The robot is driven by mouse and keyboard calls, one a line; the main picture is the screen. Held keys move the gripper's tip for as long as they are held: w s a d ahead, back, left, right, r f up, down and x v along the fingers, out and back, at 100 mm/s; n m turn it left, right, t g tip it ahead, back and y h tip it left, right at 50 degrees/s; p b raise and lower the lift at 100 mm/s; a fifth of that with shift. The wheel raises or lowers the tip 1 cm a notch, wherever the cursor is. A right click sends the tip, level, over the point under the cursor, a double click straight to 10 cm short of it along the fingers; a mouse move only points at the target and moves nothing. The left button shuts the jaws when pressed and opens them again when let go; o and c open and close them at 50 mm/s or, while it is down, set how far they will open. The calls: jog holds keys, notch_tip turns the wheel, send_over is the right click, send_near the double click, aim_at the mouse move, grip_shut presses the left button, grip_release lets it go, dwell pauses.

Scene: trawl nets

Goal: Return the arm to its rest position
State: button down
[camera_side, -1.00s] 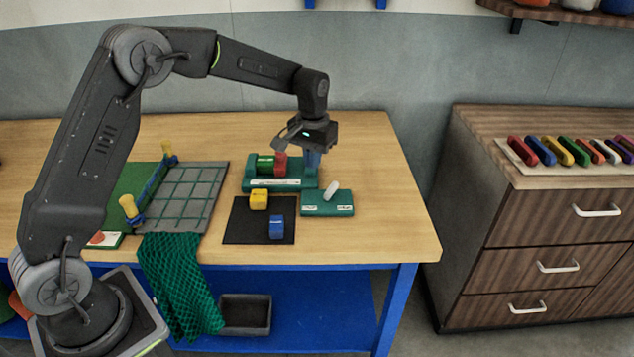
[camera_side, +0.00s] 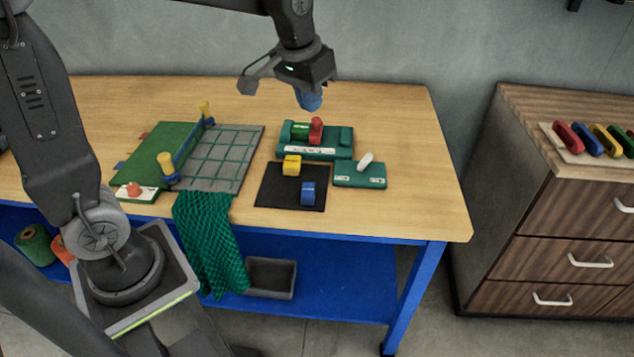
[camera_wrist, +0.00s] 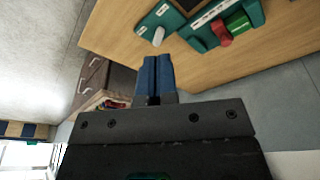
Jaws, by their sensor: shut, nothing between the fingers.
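My gripper (camera_side: 309,100) hangs above the back of the wooden table in the side view, behind and above the green holder. Its blue fingers are together with nothing between them. The closed fingers also show in the wrist view (camera_wrist: 155,77). The green holder (camera_side: 342,139) carries a green piece (camera_side: 300,130) and a red piece (camera_side: 316,130). The wrist view shows the red piece (camera_wrist: 221,33) and green piece (camera_wrist: 238,22) past the fingertips, apart from them.
A black mat (camera_side: 268,191) holds a yellow block (camera_side: 292,166) and a blue block (camera_side: 308,193). A green block (camera_side: 350,180) bears a white piece (camera_side: 365,161). A net frame (camera_side: 225,160) lies left, with green net (camera_side: 208,240) hanging off the front edge. Drawers (camera_side: 560,220) stand right.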

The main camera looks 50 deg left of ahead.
jog(key=s+d+m+t, duration=0.1)
jog(key=s+d+t, duration=0.1)
jog(key=s, duration=1.6)
jog(key=shift+s+m+t, duration=0.15)
jog(key=shift+m+t, duration=0.15)
jog(key=shift+t, duration=0.3)
